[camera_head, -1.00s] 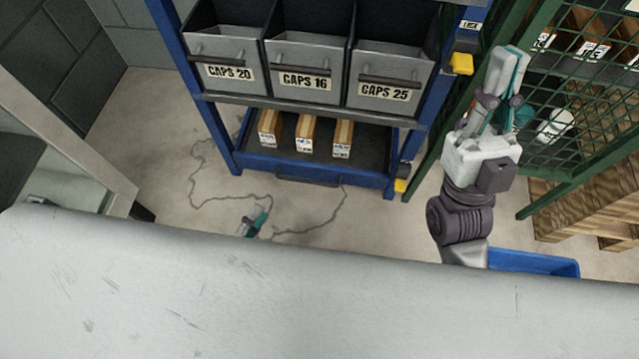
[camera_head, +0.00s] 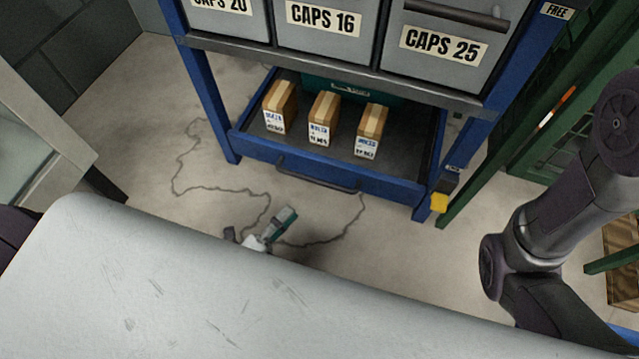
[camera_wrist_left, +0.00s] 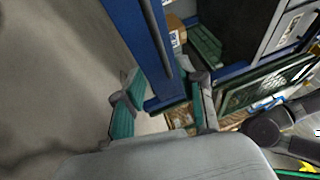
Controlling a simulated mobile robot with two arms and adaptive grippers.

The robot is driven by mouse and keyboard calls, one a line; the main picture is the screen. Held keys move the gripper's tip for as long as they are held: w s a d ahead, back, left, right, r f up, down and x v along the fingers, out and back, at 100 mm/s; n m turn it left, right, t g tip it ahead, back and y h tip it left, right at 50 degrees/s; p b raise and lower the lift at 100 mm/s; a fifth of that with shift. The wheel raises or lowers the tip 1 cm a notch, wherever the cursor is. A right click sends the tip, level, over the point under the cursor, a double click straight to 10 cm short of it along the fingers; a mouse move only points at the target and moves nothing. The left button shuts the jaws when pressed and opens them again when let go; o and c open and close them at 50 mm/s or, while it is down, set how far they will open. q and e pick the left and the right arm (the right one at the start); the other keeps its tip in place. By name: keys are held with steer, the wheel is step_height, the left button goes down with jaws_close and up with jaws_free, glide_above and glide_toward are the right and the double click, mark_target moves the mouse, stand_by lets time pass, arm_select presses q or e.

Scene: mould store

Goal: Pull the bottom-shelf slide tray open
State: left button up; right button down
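The bottom-shelf slide tray (camera_head: 400,190) is a dark tray with a blue front, low in the blue rack. Its black bar handle (camera_head: 318,178) runs along the front; in the left wrist view the handle (camera_wrist_left: 158,42) stands almost upright on the blue front. Three small labelled boxes stand in the tray, the middle one (camera_head: 323,118) included. My left gripper (camera_head: 272,230) is low over the floor, in front of the handle and toward its left end; my body hides part of it. In the left wrist view its teal fingers (camera_wrist_left: 165,105) are apart, with nothing gripped. My right gripper is out of view.
Grey bins, including CAPS 25 (camera_head: 440,45), sit on the shelf above. A teal container (camera_head: 350,90) shows behind the boxes. A yellow block (camera_head: 439,203) is at the rack's right post. Green framing (camera_head: 540,140) and my right arm are at right. Floor before the tray is mostly clear.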

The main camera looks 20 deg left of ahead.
mark_target(319, 180)
arm_select(q)
steer(key=b+x, duration=0.5)
steer(key=x, duration=0.6)
steer(key=shift+w+d, duration=0.2)
steer(key=shift+w, duration=0.15)
jaws_close()
